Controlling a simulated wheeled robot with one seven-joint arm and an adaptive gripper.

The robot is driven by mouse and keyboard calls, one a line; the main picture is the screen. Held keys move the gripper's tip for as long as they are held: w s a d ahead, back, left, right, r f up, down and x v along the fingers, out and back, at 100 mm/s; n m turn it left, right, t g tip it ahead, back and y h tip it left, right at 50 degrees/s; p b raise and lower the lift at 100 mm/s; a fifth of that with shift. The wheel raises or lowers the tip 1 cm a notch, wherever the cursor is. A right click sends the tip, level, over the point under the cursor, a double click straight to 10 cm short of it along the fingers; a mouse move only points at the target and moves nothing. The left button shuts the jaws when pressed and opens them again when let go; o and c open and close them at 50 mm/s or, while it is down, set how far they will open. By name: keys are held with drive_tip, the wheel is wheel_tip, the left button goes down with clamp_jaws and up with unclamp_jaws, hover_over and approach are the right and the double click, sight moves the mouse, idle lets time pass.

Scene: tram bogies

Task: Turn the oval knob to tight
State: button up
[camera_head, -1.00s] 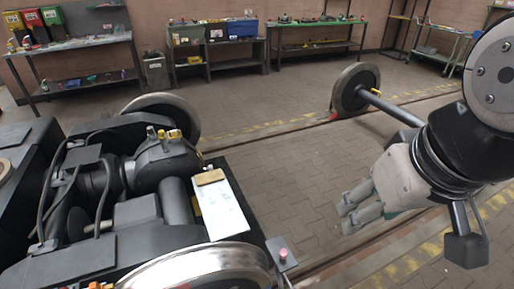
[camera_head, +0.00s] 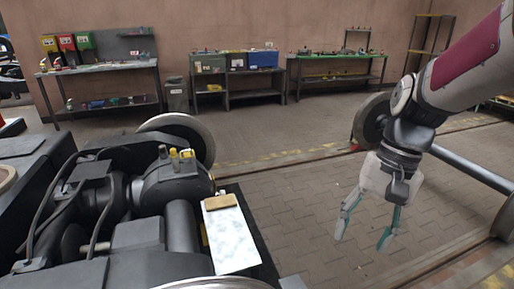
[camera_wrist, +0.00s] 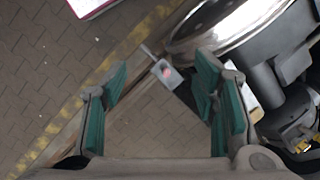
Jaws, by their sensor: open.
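I cannot make out a clearly oval knob. Small yellow fittings (camera_head: 181,154) stand on top of the dark bogie (camera_head: 165,190) at left in the head view; they also show at the right edge of the wrist view (camera_wrist: 303,146), too small to tell their shape. My gripper (camera_head: 362,238) is open and empty, fingers pointing down, over the floor to the right of the bogie. Its teal-padded fingers (camera_wrist: 162,68) are spread in the wrist view.
A white sheet (camera_head: 230,238) with a brown clip lies on the bogie's right side. A wheel on an axle (camera_head: 373,122) stands behind my gripper. Workbenches (camera_head: 335,78) line the back wall. The paved floor (camera_head: 290,190) between is clear.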

drive_tip(key=w+d+f+m+t+y+b, duration=0.2)
drive_tip(key=w+d+f+m+y+b, duration=0.45)
drive_tip(key=f, duration=1.05)
drive_tip(key=w+d+f+m+t+y+b, duration=0.1)
drive_tip(key=w+f+m+y+b, duration=0.25)
drive_tip(key=f+b, duration=0.95)
drive_tip(key=w+d+f+m+t+y+b, duration=0.25)
drive_tip(key=w+d+f+m+y, duration=0.2)
drive_tip(key=f, duration=1.65)
drive_tip(key=shift+y, duration=0.35)
drive_tip(key=b+x, duration=0.1)
drive_tip(key=x, duration=0.3)
drive_tip(key=b+x, duration=0.2)
drive_tip(key=x, duration=0.3)
drive_tip(key=b+x, duration=0.1)
drive_tip(key=x, duration=0.4)
drive_tip(key=shift+s+a+f+b, duration=0.15)
drive_tip(key=shift+s+a+b, duration=0.15)
drive_tip(key=shift+a+b, duration=0.05)
drive_tip(key=shift+c, duration=0.6)
drive_tip(key=shift+m, duration=0.25)
drive_tip(key=c, duration=1.1)
